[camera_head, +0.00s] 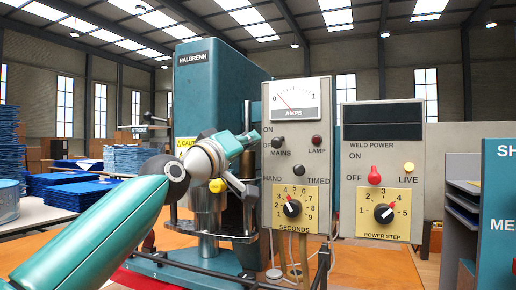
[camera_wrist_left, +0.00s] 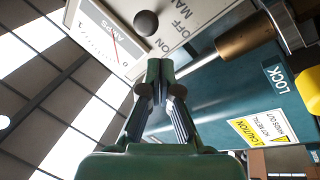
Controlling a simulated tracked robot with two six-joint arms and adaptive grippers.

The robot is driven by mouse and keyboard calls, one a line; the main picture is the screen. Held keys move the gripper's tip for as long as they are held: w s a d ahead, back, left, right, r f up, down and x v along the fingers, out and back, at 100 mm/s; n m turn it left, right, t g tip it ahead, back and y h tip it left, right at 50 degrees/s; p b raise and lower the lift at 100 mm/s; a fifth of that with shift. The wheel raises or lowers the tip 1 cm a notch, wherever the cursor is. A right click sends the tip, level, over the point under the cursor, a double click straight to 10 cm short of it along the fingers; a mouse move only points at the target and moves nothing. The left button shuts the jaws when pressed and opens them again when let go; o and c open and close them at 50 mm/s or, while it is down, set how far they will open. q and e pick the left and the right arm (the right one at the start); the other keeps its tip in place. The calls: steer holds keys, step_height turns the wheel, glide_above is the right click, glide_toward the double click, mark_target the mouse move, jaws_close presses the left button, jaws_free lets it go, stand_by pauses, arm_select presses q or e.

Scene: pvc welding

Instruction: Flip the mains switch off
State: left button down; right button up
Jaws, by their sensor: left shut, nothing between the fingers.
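The mains switch (camera_head: 278,142) is a small black ball-ended lever on the grey panel under the amps meter, beside the ON and OFF labels and above the word MAINS. In the left wrist view the black ball (camera_wrist_left: 146,23) stands out from the panel just beyond my fingertips. I cannot tell whether the lever is up or down. My left gripper (camera_head: 250,138) is teal, shut and empty, its tip just left of the switch. In the wrist view its closed fingers (camera_wrist_left: 155,72) point at the panel, with a visible gap below the ball. My right gripper is not in view.
A lamp (camera_head: 317,140) is right of the switch, and a seconds dial (camera_head: 291,208) below. The teal machine column (camera_head: 205,95) and a yellow knob (camera_head: 217,186) are close to my gripper.

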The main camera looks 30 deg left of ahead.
arm_select(q)
steer(key=f+b+v, duration=0.1)
steer(key=b+v, duration=0.2)
steer(key=v, duration=0.7)
steer(key=shift+a, duration=0.3)
